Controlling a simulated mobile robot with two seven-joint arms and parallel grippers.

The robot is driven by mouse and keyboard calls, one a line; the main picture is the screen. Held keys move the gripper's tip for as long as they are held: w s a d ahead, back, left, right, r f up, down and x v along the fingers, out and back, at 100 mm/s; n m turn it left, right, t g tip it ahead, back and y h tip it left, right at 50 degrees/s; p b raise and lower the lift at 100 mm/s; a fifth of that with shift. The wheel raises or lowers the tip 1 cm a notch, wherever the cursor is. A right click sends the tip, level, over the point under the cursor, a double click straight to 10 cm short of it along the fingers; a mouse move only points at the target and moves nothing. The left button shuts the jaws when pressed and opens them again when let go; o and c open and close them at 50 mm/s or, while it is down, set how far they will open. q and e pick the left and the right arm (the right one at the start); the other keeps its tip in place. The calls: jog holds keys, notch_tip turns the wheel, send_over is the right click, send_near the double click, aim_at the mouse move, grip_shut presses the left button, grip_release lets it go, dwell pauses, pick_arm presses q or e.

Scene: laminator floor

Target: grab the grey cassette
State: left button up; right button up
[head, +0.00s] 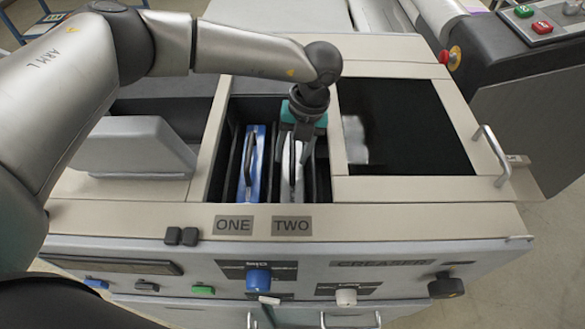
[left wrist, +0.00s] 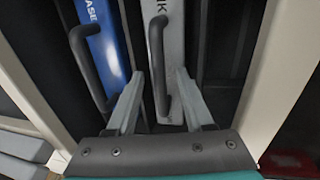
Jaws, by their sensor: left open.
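The grey cassette (head: 291,192) stands upright in the slot above the label TWO, with a dark handle along its top. In the left wrist view the grey cassette (left wrist: 174,45) and its handle show between and beyond the fingers. My left gripper (head: 302,132) is over the cassette's far part, pointing down. In the left wrist view my left gripper (left wrist: 160,82) is open, one finger on each side of the handle line; whether it touches anything I cannot tell. It hides part of the cassette. My right gripper is not in view.
A blue cassette (head: 250,178) stands in the slot to the left, close beside the grey one. The bay has pale rims and dark dividers. A dark open area (head: 405,125) lies to the right. Knobs, including a blue one (head: 258,279), line the front panel.

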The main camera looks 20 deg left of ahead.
pick_arm(q)
jog(key=shift+c, duration=0.4)
grip_shut()
dwell(1.0)
